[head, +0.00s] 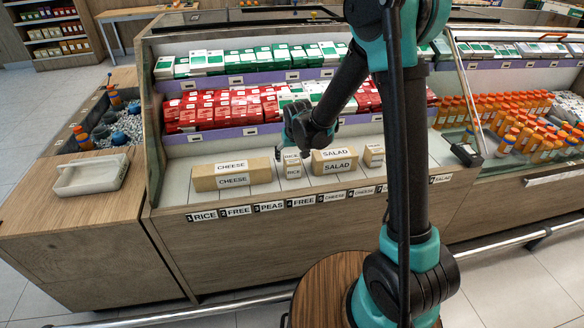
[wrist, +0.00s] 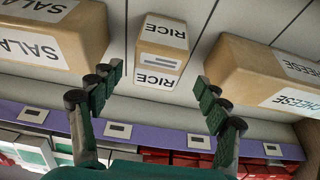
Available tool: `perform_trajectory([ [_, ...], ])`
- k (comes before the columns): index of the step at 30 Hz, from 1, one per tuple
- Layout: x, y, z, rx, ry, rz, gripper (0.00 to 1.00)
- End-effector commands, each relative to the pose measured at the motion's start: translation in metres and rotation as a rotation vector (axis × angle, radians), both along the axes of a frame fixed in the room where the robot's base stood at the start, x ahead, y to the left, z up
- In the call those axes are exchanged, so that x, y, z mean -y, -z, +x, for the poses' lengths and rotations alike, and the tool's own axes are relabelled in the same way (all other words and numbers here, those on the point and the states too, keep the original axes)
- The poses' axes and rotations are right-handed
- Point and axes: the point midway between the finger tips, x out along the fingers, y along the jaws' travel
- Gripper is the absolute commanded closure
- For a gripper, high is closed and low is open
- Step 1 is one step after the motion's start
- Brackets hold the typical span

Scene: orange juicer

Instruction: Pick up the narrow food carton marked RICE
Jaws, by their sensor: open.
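The narrow tan carton marked RICE (head: 293,171) stands on the white case shelf between the CHEESE carton (head: 232,176) and the SALAD carton (head: 333,162). In the wrist view the RICE carton (wrist: 163,48) shows two white RICE labels. My gripper (head: 307,146) is above and behind it in the head view, partly covering its surroundings. In the wrist view my gripper (wrist: 160,80) is open and empty, its two fingers spread wider than the carton. The carton is ahead of the fingertips, in line with the gap, and no contact shows.
The SALAD carton (wrist: 62,40) and CHEESE carton (wrist: 255,75) flank the RICE carton with narrow gaps. Another small carton (head: 374,156) stands to the right. Red boxes (head: 228,108) fill the shelf behind. A white tray (head: 91,174) lies on the left counter.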

Motion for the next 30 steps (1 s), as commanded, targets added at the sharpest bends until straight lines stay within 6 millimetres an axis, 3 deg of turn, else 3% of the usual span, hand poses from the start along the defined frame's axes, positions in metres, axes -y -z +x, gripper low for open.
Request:
perform_trajectory([
  [11,-0.002,0.024,0.010,0.000,0.001,0.000,0.24],
  [21,-0.004,0.060,0.025,0.000,0.001,0.000,0.24],
  [30,-0.005,0.067,0.027,0.000,0.001,0.000,0.24],
])
